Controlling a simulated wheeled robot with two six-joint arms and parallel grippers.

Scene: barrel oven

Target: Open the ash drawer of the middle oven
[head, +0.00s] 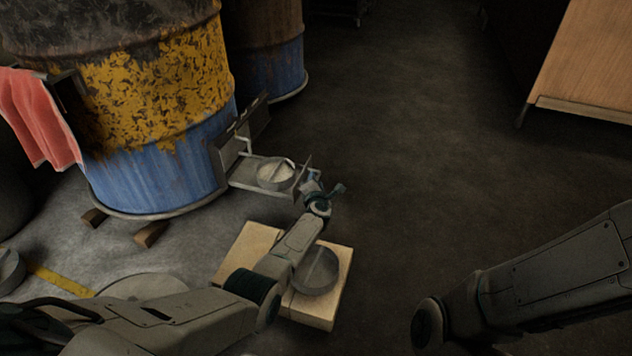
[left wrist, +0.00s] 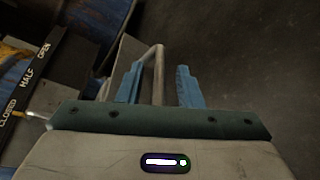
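The barrel oven (head: 165,110), yellow and blue with flaking paint, stands at left in the head view. Its ash drawer (head: 240,186) is pulled out to the right from the oven's base, with a round grey pan of pale ash (head: 275,173) in it. My left gripper (head: 326,190) is just outside the drawer's front plate. In the left wrist view, its two blue fingers (left wrist: 157,88) are apart, with the metal bar handle (left wrist: 158,68) between them and a gap visible on the right side. My right gripper is out of view; only my right arm shows.
A strip marked CLOSED, HALF, OPEN (left wrist: 30,80) lies left in the wrist view. A second barrel (head: 270,60) stands behind. A wooden board with a round pan (head: 316,272) lies below my left arm. Open dark floor (head: 420,150) is to the right; a wooden table (head: 590,60) stands far right.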

